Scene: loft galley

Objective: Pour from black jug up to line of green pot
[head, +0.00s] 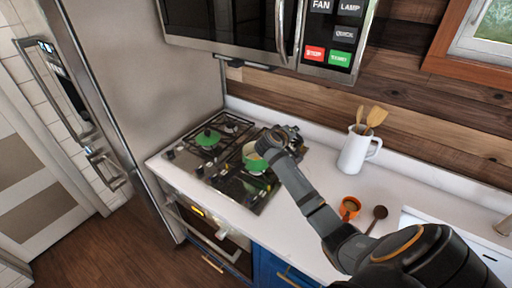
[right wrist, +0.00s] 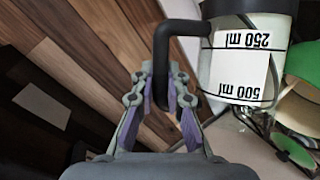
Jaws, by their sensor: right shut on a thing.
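The jug (right wrist: 238,70) shows in the right wrist view, a pale body with a black handle and a black end; its label reads 250 ml and 500 ml, upside down in the picture. My right gripper (right wrist: 162,88) is shut on the handle; it also shows over the back of the hob in the head view (head: 288,136). There the jug is not clearly visible. The green pot (head: 252,164) stands on the hob beside my right wrist, partly covered by it. Its fill line and any liquid cannot be made out. My left gripper is out of view.
A green lid (head: 208,138) lies at the hob's left. A white pitcher (head: 356,152) with wooden utensils, an orange cup (head: 349,208) and a dark spoon (head: 379,213) stand or lie on the counter at right. The microwave (head: 235,28) hangs above the hob.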

